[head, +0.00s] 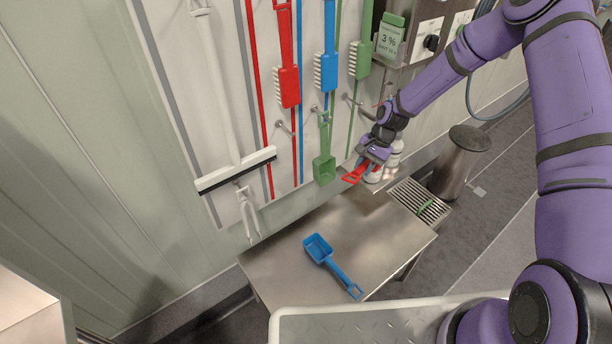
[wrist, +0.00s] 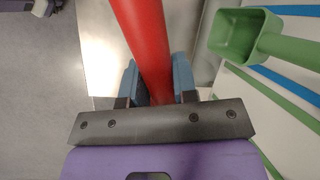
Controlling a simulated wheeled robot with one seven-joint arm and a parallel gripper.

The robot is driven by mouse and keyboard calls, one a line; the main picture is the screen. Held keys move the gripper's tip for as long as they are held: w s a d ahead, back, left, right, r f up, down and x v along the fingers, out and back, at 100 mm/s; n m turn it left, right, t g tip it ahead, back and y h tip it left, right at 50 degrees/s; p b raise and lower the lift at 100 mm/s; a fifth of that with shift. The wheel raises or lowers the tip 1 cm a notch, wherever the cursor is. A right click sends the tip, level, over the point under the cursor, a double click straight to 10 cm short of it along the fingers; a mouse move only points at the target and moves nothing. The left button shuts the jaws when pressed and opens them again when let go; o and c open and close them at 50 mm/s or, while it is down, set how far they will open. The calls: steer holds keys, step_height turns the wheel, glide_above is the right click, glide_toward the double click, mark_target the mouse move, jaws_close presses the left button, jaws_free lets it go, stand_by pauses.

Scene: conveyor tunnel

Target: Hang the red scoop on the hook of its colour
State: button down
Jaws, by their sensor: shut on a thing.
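My gripper (head: 371,160) is shut on the red scoop (head: 353,175), in front of the wall panel's lower right. In the wrist view the red handle (wrist: 149,45) runs between the two fingers (wrist: 157,85); the scoop's far end is out of frame. A bare hook (head: 284,126) sticks out below the red brush, between red stripes. A green scoop (head: 324,168) hangs below the blue brush, left of my gripper; it also shows in the wrist view (wrist: 238,38). Another bare hook (head: 360,106) is near the green stripe. A blue scoop (head: 319,248) lies on the steel table.
The steel table (head: 290,272) stands below the panel. Red (head: 288,86), blue (head: 328,72) and green (head: 361,62) brushes hang above the hooks. A white squeegee (head: 235,170) hangs at left. White bottles (head: 393,157) stand close to my gripper. A metal bin (head: 460,162) is at right.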

steer(key=s+a+m+t+y, duration=0.1)
steer(key=a+m+t+y, duration=0.1)
steer(key=a+m+t, duration=1.6)
steer(key=shift+a+r+m+t+y, duration=0.4)
steer(key=shift+a+m, duration=0.55)
steer(key=shift+m, duration=2.05)
steer(key=shift+a, duration=0.1)
steer(key=shift+a+x, duration=0.25)
steer(key=shift+x, duration=1.05)
steer(key=shift+a+x, duration=0.2)
steer(key=shift+x, duration=1.1)
steer(key=shift+s, duration=0.2)
